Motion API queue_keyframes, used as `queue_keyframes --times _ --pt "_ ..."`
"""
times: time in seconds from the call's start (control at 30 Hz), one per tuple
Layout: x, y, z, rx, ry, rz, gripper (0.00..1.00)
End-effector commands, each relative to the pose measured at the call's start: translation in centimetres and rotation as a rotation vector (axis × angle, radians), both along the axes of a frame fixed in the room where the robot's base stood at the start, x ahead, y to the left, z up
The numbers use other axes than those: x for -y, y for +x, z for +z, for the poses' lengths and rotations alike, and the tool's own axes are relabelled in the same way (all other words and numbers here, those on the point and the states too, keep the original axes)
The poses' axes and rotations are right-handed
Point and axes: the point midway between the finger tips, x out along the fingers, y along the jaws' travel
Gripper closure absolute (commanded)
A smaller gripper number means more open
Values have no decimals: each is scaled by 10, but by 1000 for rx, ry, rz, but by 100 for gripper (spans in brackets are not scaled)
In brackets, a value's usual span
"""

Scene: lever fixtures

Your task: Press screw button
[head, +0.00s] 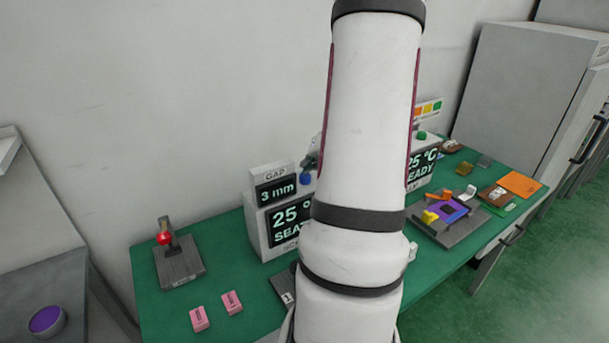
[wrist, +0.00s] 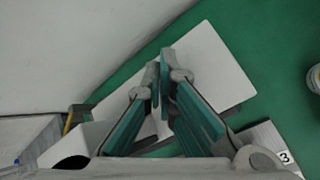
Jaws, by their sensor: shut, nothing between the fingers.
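No button that I can read as "screw" shows. A blue button (head: 305,180) sits on the left machine (head: 268,240), whose screens read "GAP 3 mm" and "25 °". A green button (head: 421,135) tops the right machine (head: 425,165), which reads "25 °C" and "EADY"; my arm covers part of both machines. In the wrist view my gripper (wrist: 164,75) is shut and empty, with teal fingers over a white box top (wrist: 205,65). I cannot tell whether the fingertips touch it.
A red-knobbed lever (head: 165,240) stands on a grey plate at the left of the green table (head: 150,305). Two pink blocks (head: 215,310) lie in front. A grey fixture with purple and yellow parts (head: 447,212) is at the right.

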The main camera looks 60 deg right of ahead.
Motion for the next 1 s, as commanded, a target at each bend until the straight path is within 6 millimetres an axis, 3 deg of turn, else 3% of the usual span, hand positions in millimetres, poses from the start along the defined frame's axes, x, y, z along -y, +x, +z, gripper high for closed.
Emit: queue_keyframes --times 1.0 --pt "0 0 -9 0 1 1 100"
